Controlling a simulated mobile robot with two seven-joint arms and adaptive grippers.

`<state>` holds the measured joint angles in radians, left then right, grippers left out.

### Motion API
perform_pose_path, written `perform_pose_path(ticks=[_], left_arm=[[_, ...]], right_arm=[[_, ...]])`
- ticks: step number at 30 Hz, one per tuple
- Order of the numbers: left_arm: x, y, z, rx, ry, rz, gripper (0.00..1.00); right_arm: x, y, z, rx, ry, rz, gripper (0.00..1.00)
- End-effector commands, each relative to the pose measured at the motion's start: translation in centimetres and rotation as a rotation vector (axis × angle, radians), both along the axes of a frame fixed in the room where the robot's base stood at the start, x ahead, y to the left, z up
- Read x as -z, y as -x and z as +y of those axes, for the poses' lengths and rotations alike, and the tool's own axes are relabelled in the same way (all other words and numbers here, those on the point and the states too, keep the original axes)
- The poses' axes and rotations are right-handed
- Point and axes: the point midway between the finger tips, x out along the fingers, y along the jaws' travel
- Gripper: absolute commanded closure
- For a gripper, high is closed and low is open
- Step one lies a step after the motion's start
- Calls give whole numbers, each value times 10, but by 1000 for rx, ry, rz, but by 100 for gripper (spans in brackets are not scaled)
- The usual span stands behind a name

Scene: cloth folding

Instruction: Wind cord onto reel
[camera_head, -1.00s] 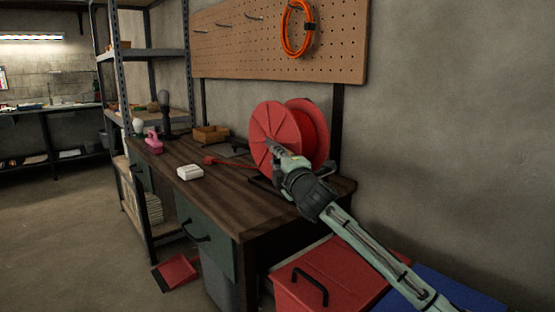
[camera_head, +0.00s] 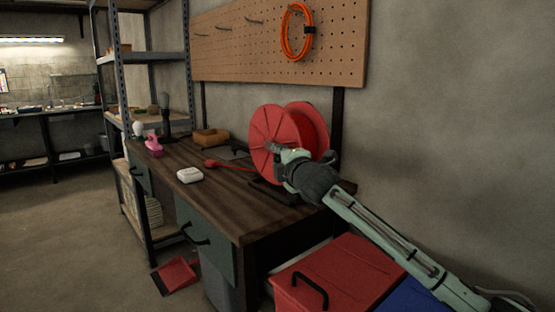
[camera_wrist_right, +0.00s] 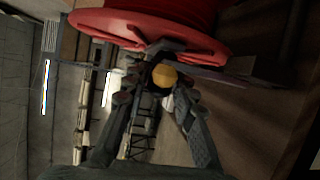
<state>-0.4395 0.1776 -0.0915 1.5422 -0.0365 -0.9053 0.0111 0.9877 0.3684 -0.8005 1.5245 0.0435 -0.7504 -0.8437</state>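A red reel (camera_head: 270,130) stands on a dark stand at the right end of the wooden workbench. It also shows at the top of the right wrist view (camera_wrist_right: 150,28). A red cord (camera_head: 235,167) runs from the reel across the bench to a red plug end (camera_head: 211,163). My right gripper (camera_head: 278,151) is at the reel's near face. In the right wrist view, its fingers (camera_wrist_right: 157,85) close around a yellow crank knob (camera_wrist_right: 165,75) on a grey crank. The knob is hidden in the head view. My left gripper is in neither view.
An orange coil (camera_head: 297,35) hangs on the pegboard. A red chest (camera_head: 345,275) stands below my right arm. The bench's front middle is clear.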

Motion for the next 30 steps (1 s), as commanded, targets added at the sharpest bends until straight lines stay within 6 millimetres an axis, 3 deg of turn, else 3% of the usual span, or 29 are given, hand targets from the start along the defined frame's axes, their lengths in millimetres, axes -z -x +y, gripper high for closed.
perform_pose_path(ticks=[3,14,17,30], left_arm=[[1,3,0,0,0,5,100],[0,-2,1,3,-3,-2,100],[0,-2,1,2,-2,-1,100],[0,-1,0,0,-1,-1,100]], right_arm=[[0,0,0,-1,-1,0,57],[0,4,0,-2,-1,0,57],[0,16,-3,-3,-1,0,57],[-8,100,-24,-1,0,0,57]])
